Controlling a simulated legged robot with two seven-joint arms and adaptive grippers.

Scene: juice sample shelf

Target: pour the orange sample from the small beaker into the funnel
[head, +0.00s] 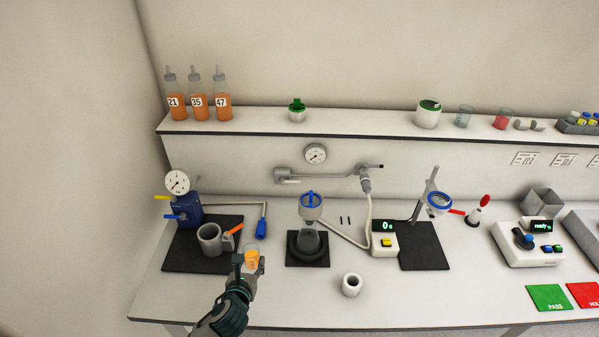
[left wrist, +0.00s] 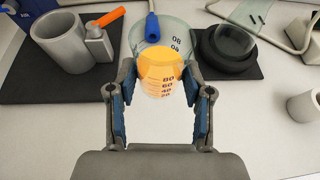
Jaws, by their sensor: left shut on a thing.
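My left gripper (head: 247,268) is shut on the small beaker (head: 251,256), a clear glass with orange liquid in it. In the left wrist view the beaker (left wrist: 160,70) sits between the two blue-padded fingers (left wrist: 160,95), with dark graduation marks on its wall. I cannot tell whether its base touches the bench. The blue-rimmed funnel (head: 311,206) stands on a glass flask (head: 309,240) on a dark mat, to the right of the beaker and apart from it. My right gripper is not in view.
A grey cup (head: 209,238) with an orange-handled part stands left of the beaker. A white cup (head: 351,285) is at the front right. A hose (head: 370,210) and a second blue ring (head: 439,202) on a stand are further right.

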